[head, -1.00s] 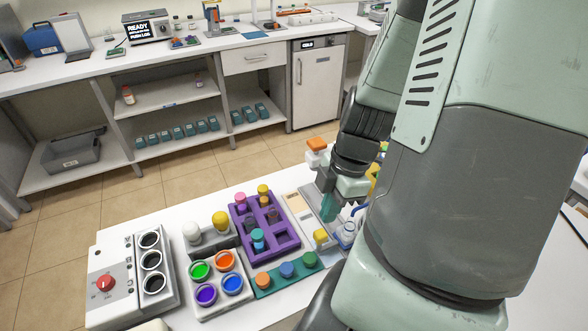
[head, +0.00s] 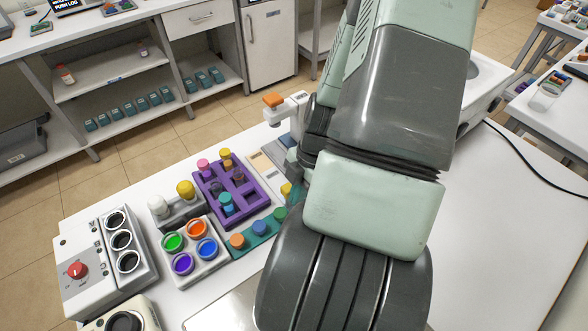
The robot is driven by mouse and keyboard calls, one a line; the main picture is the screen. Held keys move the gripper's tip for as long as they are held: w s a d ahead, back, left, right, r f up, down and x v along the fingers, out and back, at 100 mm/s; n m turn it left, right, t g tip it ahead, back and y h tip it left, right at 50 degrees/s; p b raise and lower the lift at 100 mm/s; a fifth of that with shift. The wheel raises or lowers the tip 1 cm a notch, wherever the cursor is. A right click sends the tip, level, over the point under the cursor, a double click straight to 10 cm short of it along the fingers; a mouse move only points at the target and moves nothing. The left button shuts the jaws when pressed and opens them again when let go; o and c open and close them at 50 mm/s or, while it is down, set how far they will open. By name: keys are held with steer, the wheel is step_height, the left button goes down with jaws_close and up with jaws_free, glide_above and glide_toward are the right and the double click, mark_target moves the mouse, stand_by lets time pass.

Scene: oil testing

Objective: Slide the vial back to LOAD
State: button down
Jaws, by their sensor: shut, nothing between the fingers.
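The vial to be slid and any LOAD mark are not visible; my arm blocks that area.
A purple rack (head: 262,198) with several coloured-cap vials stands left of my gripper. A green strip (head: 246,248) with capped vials and a white block with four-colour wells (head: 208,262) lie in front. A box with a red knob (head: 93,288) is at left. The right of the bench is clear.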

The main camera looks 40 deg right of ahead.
steer(key=shift+f, duration=0.4)
steer(key=shift+w, duration=0.1)
steer(key=w, duration=0.6)
steer(key=shift+w, duration=0.4)
stand_by(0.6)
stand_by(0.3)
steer(key=shift+w, duration=1.25)
step_height(320, 180, up, 8)
steer(key=shift+s+f, duration=0.2)
steer(key=shift+s, duration=0.2)
